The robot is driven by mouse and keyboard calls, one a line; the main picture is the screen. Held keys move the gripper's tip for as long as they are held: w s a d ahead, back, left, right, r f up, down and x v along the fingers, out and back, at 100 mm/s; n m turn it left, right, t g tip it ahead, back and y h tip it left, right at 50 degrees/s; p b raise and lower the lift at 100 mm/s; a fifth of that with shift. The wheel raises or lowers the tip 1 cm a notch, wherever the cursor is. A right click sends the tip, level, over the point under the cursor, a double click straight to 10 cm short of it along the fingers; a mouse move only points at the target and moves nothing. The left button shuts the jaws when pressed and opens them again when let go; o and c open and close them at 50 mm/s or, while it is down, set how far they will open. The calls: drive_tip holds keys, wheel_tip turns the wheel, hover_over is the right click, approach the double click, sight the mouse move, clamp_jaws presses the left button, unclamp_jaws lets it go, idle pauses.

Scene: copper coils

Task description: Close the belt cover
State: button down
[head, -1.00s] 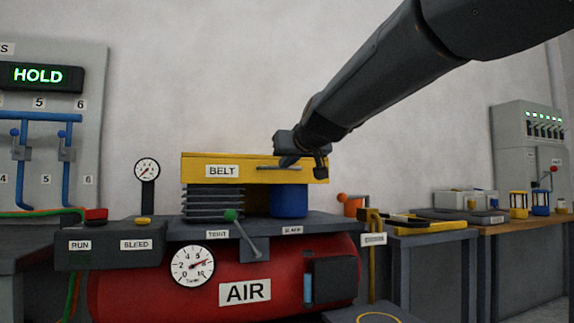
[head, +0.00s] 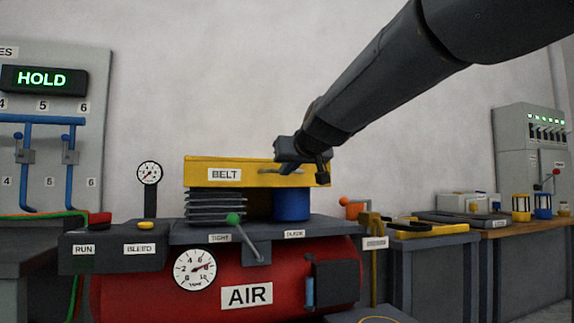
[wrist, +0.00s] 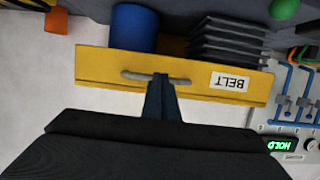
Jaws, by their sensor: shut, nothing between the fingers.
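The yellow belt cover (head: 255,173), labelled BELT, lies level above the grey finned block (head: 215,206) and the blue cylinder (head: 291,203) on top of the red air tank. A thin bar handle (head: 281,171) runs along its front face. In the wrist view the cover (wrist: 195,79) spans the upper middle, with its grey handle (wrist: 135,75) on it. My gripper (head: 288,166) is at the cover's right part, by the handle. In the wrist view my shut fingertips (wrist: 160,78) overlap the handle's middle. I cannot tell whether they touch it. Nothing is between the fingers.
The red tank (head: 160,285) stands below with a dial (head: 195,269) and a green-knobbed lever (head: 242,235). A control box (head: 112,250) is at the left. A bench (head: 490,232) with several items is at the right.

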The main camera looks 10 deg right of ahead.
drive_tip(key=s+d+f+b, duration=0.2)
drive_tip(key=s+f+b, duration=0.25)
drive_tip(key=s, duration=0.35)
drive_tip(key=s+a+f+n+g+y+p, duration=0.1)
drive_tip(key=s+a+f+g, duration=0.2)
drive_tip(key=s+a+f, duration=0.55)
drive_tip(key=s+a+f+n+g+y+p, duration=0.15)
drive_tip(key=s+a+f+g, duration=0.35)
drive_tip(key=f, duration=0.7)
drive_tip(key=s+f+n+g+h, duration=0.1)
drive_tip(key=s+f+g+h, duration=0.15)
drive_tip(key=s+f, duration=0.85)
drive_tip(key=s+f+n+g+h, duration=0.1)
drive_tip(key=s+f+g, duration=0.3)
drive_tip(key=s+f, duration=0.75)
drive_tip(key=s+d+r+m+p, duration=0.1)
drive_tip(key=d+r+m+p, duration=0.1)
drive_tip(key=d+r+p, duration=0.5)
drive_tip(key=s+d+r+m+h+p, duration=0.1)
drive_tip(key=d+r+p, duration=0.6)
drive_tip(key=r+p, duration=0.8)
drive_tip(key=s+d+r+m+h+p, duration=0.1)
drive_tip(key=d+r+m+p, duration=0.3)
drive_tip(key=d+r+p, duration=0.3)
wheel_tip(320, 180, up, 4)
drive_tip(key=p, duration=0.9)
drive_tip(key=shift+d, duration=0.2)
